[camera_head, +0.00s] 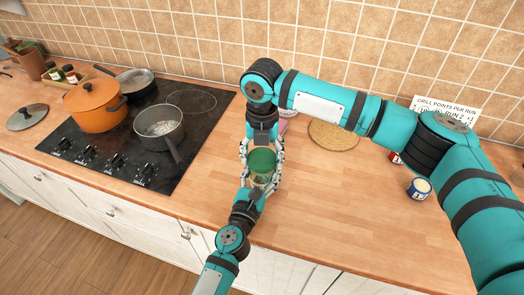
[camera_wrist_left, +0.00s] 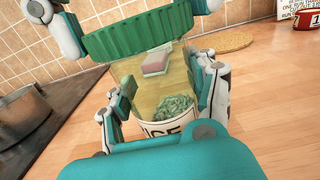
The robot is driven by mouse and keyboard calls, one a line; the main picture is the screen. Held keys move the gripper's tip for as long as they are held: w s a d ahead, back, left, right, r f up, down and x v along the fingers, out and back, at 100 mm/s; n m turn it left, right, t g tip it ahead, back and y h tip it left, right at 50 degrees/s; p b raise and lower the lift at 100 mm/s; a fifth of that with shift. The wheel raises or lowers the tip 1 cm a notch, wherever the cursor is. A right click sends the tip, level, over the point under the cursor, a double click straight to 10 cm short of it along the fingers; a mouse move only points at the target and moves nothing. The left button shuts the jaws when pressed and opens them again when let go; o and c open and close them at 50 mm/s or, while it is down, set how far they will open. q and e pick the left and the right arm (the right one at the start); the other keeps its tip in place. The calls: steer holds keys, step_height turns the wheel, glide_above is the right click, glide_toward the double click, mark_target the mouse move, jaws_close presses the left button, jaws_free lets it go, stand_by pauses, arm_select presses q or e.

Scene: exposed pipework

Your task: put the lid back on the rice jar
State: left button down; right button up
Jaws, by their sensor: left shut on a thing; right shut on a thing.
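The rice jar (camera_head: 261,181) is clear, with pale green contents and a white label partly reading "ICE"; it also shows in the left wrist view (camera_wrist_left: 172,108). My left gripper (camera_head: 259,190) is shut around the jar near the counter's front. The green ribbed lid (camera_head: 262,160) is directly above the jar's mouth. It looks slightly tilted in the left wrist view (camera_wrist_left: 140,33). My right gripper (camera_head: 263,152) comes from behind and is shut on the lid, with fingers at both sides. Whether the lid touches the rim I cannot tell.
A pink-and-white sponge (camera_wrist_left: 156,60) lies behind the jar. A round cork mat (camera_head: 333,134) is at the back and a blue tin (camera_head: 419,188) is to the right. The hob (camera_head: 140,130) with an orange pot (camera_head: 94,103) and pans is left. The front-right counter is clear.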

steer(key=shift+f, duration=0.55)
stand_by(0.6)
